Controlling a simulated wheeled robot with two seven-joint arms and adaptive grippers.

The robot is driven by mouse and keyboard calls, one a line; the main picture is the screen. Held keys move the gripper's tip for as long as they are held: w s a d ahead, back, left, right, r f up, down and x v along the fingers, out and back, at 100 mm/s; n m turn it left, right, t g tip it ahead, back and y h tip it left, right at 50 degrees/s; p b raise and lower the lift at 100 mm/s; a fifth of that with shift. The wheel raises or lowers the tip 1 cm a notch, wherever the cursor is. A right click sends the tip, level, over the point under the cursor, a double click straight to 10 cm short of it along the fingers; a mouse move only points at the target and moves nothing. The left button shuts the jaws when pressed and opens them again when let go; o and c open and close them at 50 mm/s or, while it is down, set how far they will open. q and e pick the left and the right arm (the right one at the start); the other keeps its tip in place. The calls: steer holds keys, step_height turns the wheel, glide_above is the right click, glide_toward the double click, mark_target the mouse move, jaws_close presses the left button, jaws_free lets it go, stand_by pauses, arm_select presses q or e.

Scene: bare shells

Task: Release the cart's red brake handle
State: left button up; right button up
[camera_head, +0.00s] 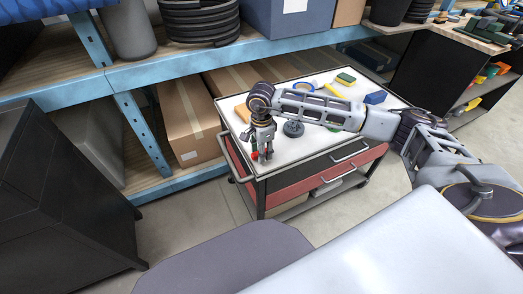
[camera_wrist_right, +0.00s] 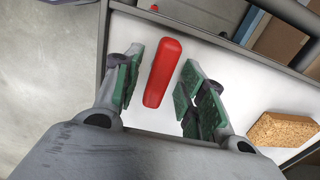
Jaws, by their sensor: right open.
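The cart (camera_head: 315,166) has a white top and red drawers and stands in the middle of the head view. The red brake handle (camera_wrist_right: 162,72) is a narrow upright bar near the cart's corner in the right wrist view. My right gripper (camera_wrist_right: 165,88) is open, with one green-padded finger on each side of the handle and a visible gap to both. In the head view the same gripper (camera_head: 262,157) points down at the cart's near left corner and mostly hides the handle. My left gripper is not in view.
A tan cork-like block (camera_wrist_right: 283,131) lies on the cart top to the right of the handle. A dark round object (camera_head: 293,129) and a blue block (camera_head: 375,97) also lie there. Blue shelving (camera_head: 180,67) with cardboard boxes (camera_head: 186,122) stands behind; a black cabinet (camera_head: 65,190) is left.

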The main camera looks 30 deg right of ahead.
step_height(320, 180, up, 12)
stand_by(0.7)
steer(key=shift+f, duration=0.15)
stand_by(0.5)
